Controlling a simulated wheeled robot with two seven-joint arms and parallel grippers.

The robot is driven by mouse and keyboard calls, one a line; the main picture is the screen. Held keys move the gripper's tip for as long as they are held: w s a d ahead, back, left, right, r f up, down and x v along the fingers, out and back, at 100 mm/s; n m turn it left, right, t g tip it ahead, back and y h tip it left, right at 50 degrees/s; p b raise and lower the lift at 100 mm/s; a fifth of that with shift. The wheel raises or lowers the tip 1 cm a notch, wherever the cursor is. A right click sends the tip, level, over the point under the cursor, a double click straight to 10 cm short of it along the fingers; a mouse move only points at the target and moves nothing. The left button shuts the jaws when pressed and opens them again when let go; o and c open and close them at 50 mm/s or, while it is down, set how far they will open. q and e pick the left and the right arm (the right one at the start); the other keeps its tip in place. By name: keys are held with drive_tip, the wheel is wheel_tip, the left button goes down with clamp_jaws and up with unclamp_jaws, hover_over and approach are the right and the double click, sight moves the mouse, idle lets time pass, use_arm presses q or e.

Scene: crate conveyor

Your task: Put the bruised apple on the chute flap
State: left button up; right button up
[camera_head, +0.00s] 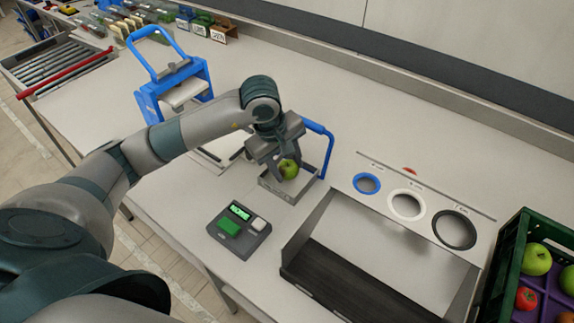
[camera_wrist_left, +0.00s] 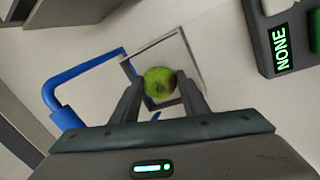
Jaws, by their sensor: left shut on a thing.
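My left gripper (camera_head: 279,166) is shut on a green apple (camera_head: 289,168). In the left wrist view the apple (camera_wrist_left: 159,82) sits between the two fingers and shows a small brown spot, which may be a bruise or the stem end. The gripper and apple are over a small square grey tray-like piece (camera_head: 273,188) beside a blue bent handle (camera_head: 325,140); this seems to be the chute flap. I cannot tell whether the apple touches it. The square piece also shows in the left wrist view (camera_wrist_left: 186,55). My right gripper is not in view.
A scale-like box with a green display (camera_head: 240,232) stands in front. Sizing rings (camera_head: 406,205) and a dark-floored bin (camera_head: 340,280) are to the right. A green crate (camera_head: 510,250) holds apples. A blue press-like stand (camera_head: 150,105) is behind my arm.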

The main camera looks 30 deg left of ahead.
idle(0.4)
use_arm(q)
drive_tip(key=o, duration=1.2)
drive_tip(key=shift+c, duration=0.2)
drive_tip(key=shift+r, duration=0.1)
drive_tip(key=shift+r+p, duration=0.75)
drive_tip(key=shift+r, duration=1.3)
drive_tip(key=shift+r+p, duration=0.45)
drive_tip(key=shift+r, duration=0.85)
